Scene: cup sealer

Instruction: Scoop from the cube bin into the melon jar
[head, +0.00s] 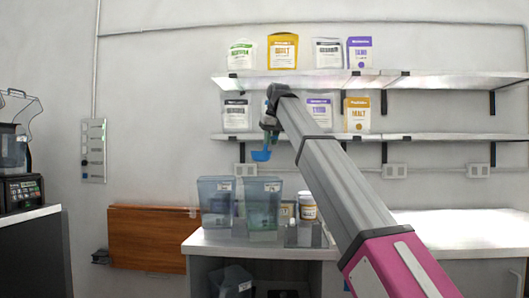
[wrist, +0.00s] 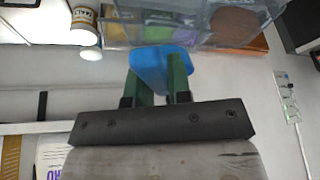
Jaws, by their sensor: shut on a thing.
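My gripper (head: 268,122) is raised in the air above the counter and shut on a blue scoop (head: 261,155), which hangs below it. In the wrist view the scoop (wrist: 160,62) sits between the green fingers (wrist: 158,88); whether it holds anything cannot be seen. Two clear bins, one at left (head: 214,203) and one at right (head: 261,207), stand on the counter below the scoop. I cannot tell which is the cube bin. A white jar with a label (head: 307,206) stands right of them, also in the wrist view (wrist: 85,25); I cannot read it as melon.
Wall shelves (head: 300,80) with several labelled bags are behind my arm. The counter (head: 455,230) is clear at right. A wooden board (head: 152,238) is on the wall at left. A dark machine (head: 18,165) stands at far left.

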